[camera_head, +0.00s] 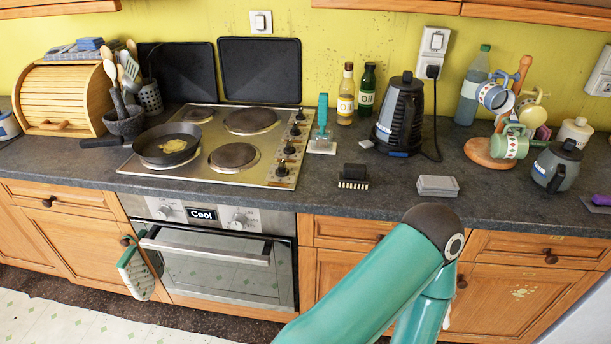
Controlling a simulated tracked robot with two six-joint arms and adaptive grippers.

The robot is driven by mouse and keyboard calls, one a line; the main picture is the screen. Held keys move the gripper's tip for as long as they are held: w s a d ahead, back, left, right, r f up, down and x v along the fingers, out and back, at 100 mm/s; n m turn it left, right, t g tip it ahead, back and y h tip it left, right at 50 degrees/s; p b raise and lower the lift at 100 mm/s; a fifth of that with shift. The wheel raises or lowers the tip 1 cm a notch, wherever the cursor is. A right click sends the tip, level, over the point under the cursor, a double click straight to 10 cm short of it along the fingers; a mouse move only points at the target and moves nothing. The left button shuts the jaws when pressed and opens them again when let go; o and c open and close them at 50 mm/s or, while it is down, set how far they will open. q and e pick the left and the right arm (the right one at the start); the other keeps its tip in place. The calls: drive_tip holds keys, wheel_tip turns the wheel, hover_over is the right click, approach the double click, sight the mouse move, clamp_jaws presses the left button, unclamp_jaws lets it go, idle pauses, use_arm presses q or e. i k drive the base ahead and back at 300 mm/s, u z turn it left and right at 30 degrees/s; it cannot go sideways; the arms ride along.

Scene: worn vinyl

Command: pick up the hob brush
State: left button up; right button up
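A small black block brush (353,176) with a row of pale bristles along its lower edge lies on the dark worktop, right of the hob. It looks like the hob brush. A teal upright tool (322,122) stands on a pale flat base at the hob's right edge; I cannot tell whether it is also a brush. One of my teal arms rises from the bottom right, its dark joint in front of the worktop's front edge. Neither gripper shows, and nothing visible is touching the black brush.
The hob (225,175) holds a frying pan (167,146). A grey box (437,186) lies right of the brush. The worktop around the brush is mostly clear.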

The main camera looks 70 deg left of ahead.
sight(353, 173)
drive_tip(key=z, duration=0.1)
drive_tip(key=i, duration=0.25)
drive_tip(key=z, duration=3)
drive_tip(key=k, duration=0.6)
drive_tip(key=u, duration=5.55)
drive_tip(key=k, duration=0.45)
drive_tip(key=u, duration=0.05)
